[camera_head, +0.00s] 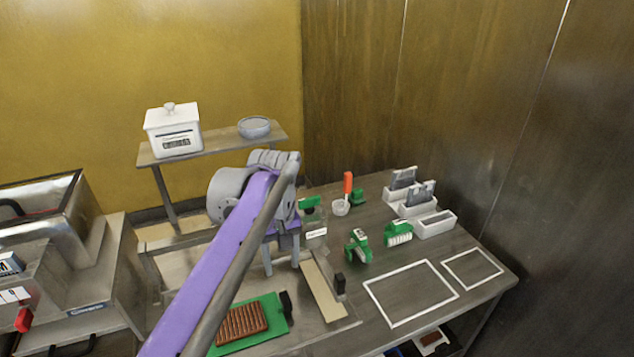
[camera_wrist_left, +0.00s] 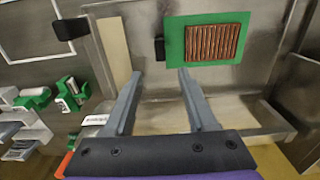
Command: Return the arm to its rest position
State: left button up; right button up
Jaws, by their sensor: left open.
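My left arm (camera_head: 215,270) is purple and grey and reaches in from the bottom left of the head view. Its left gripper (camera_head: 282,268) hangs over the metal worktop, pointing down. In the left wrist view the two grey fingers of the left gripper (camera_wrist_left: 159,74) are apart with nothing between them. A green board (camera_head: 275,308) carrying a brown ridged slab (camera_head: 242,322) lies in front of the gripper; the board (camera_wrist_left: 174,45) and slab (camera_wrist_left: 217,42) also show in the left wrist view, beyond the fingertips. My right gripper is not in view.
Brushes with green parts (camera_head: 358,246), a small cup (camera_head: 340,208) and white bins (camera_head: 436,224) stand on the right table. White outlines (camera_head: 410,292) mark its clear front. A shelf (camera_head: 215,146) is behind the arm. A metal machine (camera_head: 60,250) stands left.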

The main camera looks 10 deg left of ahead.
pick_arm(q)
jog(key=s+f+m+t, duration=0.1)
jog(key=s+f+m, duration=0.1)
jog(key=s+f, duration=0.2)
jog(key=s+a+f+m+t, duration=0.1)
jog(key=s+f, duration=0.3)
jog(key=s, duration=0.5)
jog(key=s+a+f+m+t+p, duration=0.1)
jog(key=s+f+m+t, duration=0.2)
jog(key=s+f, duration=0.2)
jog(key=shift+s+a+f, duration=0.1)
jog(key=shift+s, duration=0.8)
